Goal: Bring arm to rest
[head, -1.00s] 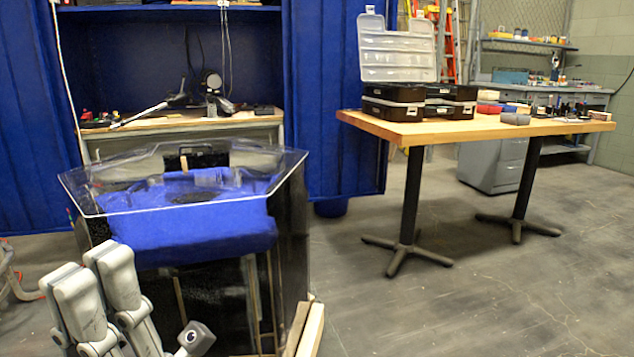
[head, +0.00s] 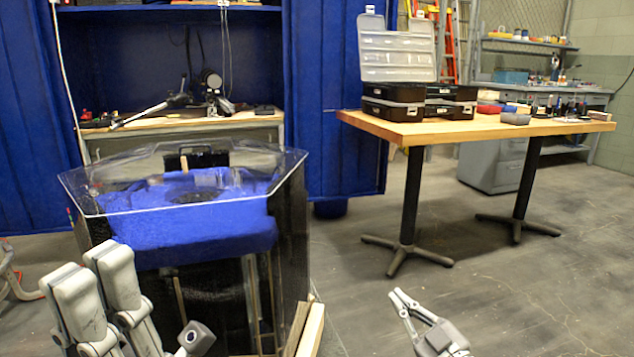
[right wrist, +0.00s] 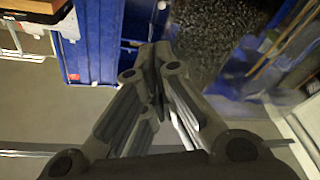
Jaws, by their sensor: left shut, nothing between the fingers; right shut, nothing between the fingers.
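My left gripper (head: 90,264) points upward at the lower left of the head view, in front of the tank. It is shut and empty. My right gripper (head: 399,295) is at the bottom of the head view, right of the tank and over bare floor. It points up and to the left, and its thin fingers are shut with nothing between them. In the right wrist view its fingers (right wrist: 155,62) come together near the middle. Most of both arms is outside the head view.
The clear-topped tank (head: 290,190) with blue inside stands at the left, with a wooden beam (head: 312,330) at its front right corner. A wooden table (head: 440,131) with black cases (head: 393,108) stands further back at the right. The floor (head: 530,290) in the right foreground is clear.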

